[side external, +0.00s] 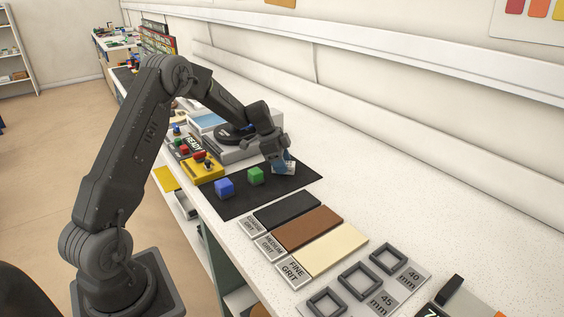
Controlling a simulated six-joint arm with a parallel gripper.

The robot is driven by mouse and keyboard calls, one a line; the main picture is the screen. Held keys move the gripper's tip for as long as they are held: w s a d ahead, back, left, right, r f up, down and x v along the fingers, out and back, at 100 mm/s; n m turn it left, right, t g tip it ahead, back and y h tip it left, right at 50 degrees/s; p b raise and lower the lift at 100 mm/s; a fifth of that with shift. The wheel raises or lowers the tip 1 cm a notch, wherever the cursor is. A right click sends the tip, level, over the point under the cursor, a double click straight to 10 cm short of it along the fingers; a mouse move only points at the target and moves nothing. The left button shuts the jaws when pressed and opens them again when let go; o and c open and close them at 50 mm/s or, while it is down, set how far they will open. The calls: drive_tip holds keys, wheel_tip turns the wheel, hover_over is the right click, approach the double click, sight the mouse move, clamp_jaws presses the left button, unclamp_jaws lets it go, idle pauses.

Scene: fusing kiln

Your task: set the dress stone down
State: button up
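My gripper (282,162) points down over the far right part of a black mat (240,200). A small pale piece with some blue by it (289,169) shows right at the fingertips. I cannot tell whether this is the dress stone, or whether the fingers hold it or are only beside it. The finger gap is too small to read.
Black (287,212), brown (308,229) and cream (331,250) slabs with grit labels lie right of the mat. Square grey frames (358,280) lie nearer. A yellow box (205,169) and a grey machine (238,143) stand left and behind. The white bench is clear toward the wall.

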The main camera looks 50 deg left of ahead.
drive_tip(key=shift+o, duration=0.8)
